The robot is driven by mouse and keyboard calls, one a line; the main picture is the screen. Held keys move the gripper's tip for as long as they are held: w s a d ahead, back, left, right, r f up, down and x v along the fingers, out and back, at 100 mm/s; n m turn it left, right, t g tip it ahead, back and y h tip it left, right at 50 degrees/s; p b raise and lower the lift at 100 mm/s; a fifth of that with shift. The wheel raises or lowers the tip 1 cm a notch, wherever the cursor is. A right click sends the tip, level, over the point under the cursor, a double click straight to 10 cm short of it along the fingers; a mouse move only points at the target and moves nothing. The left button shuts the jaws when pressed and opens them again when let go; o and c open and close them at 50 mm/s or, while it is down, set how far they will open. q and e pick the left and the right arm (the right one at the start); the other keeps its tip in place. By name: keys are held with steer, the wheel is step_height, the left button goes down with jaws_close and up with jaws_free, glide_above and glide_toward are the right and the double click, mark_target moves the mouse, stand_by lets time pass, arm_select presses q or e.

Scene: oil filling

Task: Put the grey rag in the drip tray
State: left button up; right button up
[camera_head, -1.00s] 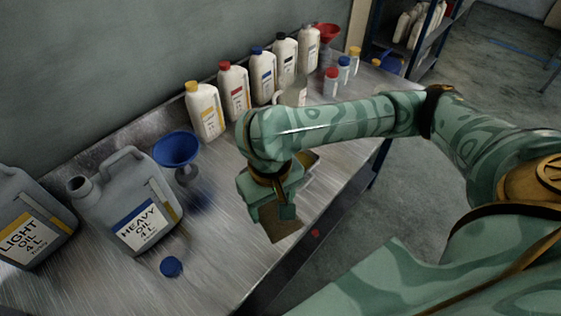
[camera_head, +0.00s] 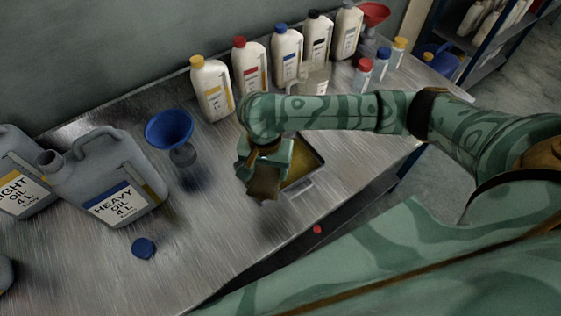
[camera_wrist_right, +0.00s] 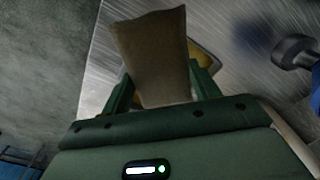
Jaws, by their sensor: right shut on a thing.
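My right gripper (camera_head: 266,170) is shut on the rag (camera_head: 264,187), which looks brownish grey here. The rag hangs from the jaws above the bench, at the left side of the drip tray. In the right wrist view the rag (camera_wrist_right: 155,60) stands out between the two green fingers (camera_wrist_right: 160,92) and hides part of the tray. The drip tray (camera_head: 319,160) is a shallow metal tray with a yellowish inside, and the arm and gripper cover its left part. Its rim also shows behind the rag in the right wrist view (camera_wrist_right: 212,60). My left gripper is not in view.
A blue funnel (camera_head: 169,128) stands left of the gripper. The heavy oil can (camera_head: 118,190) and a blue cap (camera_head: 143,248) are further left. Several white bottles (camera_head: 250,70) line the wall, with a clear jug (camera_head: 312,78) before them. The front bench middle is clear.

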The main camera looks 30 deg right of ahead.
steer(key=w+d+f+b, duration=0.3)
steer(key=f, duration=0.1)
steer(key=w+d+f+b, duration=0.3)
steer(key=w+d+f, duration=0.1)
steer(key=shift+w+f+b, duration=0.15)
steer(key=shift+w+b, duration=0.1)
steer(key=shift+b, duration=0.15)
steer(key=f+b, duration=0.3)
steer(key=f, duration=0.1)
steer(key=shift+w+d, duration=0.25)
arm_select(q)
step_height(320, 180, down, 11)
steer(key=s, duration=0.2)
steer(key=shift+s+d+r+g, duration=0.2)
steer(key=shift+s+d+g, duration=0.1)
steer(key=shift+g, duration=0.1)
arm_select(e)
steer(key=shift+s+r, duration=0.1)
steer(key=shift+r, duration=0.15)
steer(key=o, duration=0.9)
steer(key=shift+f, duration=0.1)
steer(key=shift+r, duration=0.35)
arm_select(q)
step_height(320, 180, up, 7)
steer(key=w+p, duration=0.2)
steer(key=p, duration=0.5)
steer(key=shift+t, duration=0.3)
arm_select(e)
step_height(320, 180, up, 12)
steer(key=shift+f, duration=0.2)
